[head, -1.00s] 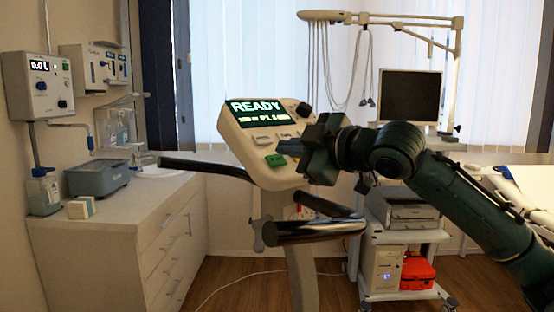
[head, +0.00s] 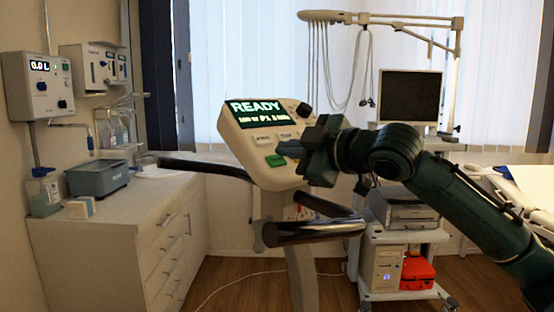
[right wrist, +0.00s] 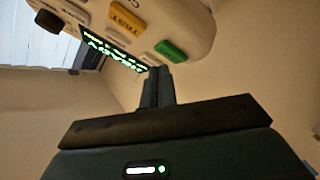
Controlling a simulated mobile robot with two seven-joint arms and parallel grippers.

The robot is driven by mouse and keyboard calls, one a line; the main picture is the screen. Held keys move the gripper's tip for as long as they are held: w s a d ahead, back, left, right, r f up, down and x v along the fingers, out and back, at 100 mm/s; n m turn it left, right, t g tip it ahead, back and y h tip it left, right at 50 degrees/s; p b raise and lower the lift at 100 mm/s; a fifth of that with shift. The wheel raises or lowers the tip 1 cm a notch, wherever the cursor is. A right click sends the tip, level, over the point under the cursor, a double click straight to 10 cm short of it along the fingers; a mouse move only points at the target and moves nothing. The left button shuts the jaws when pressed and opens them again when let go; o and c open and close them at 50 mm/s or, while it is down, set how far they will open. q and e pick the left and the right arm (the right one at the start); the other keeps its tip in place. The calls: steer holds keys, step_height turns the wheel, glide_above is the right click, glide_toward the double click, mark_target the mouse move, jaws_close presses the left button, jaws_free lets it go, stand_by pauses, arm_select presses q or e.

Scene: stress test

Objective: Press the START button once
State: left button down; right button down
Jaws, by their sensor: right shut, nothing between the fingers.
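A cream console (head: 245,150) on a post has a lit display (head: 258,112) reading READY. A green button (head: 275,160) is at its lower part; it also shows in the right wrist view (right wrist: 170,51). I cannot read a START label on it. My right gripper (head: 286,149) is shut and empty, in front of the console, beside the green button and partly over it in the head view. In the right wrist view, its fingertips (right wrist: 158,71) are just below the green button, with a small gap apparent. My left gripper is not in view.
A yellow button (right wrist: 126,18) and a dark knob (right wrist: 49,20) are on the same console. Black handlebars (head: 315,231) reach out below the console. A white counter (head: 130,215) stands at left, and a cart with a printer (head: 405,210) stands behind at right.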

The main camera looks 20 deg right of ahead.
steer(key=shift+w+f, duration=0.25)
steer(key=shift+w+a+f, duration=0.1)
steer(key=shift+w+f, duration=0.1)
steer(key=shift+f, duration=0.15)
stand_by(0.8)
steer(key=shift+r, duration=0.1)
steer(key=shift+s+r+p, duration=0.5)
steer(key=shift+r+p, duration=0.05)
steer(key=shift+p, duration=0.25)
steer(key=shift+r, duration=0.1)
steer(key=s+r+p, duration=0.1)
steer(key=r, duration=0.1)
steer(key=s+d+r+p, duration=0.1)
steer(key=s+p, duration=0.1)
steer(key=shift+r, duration=0.35)
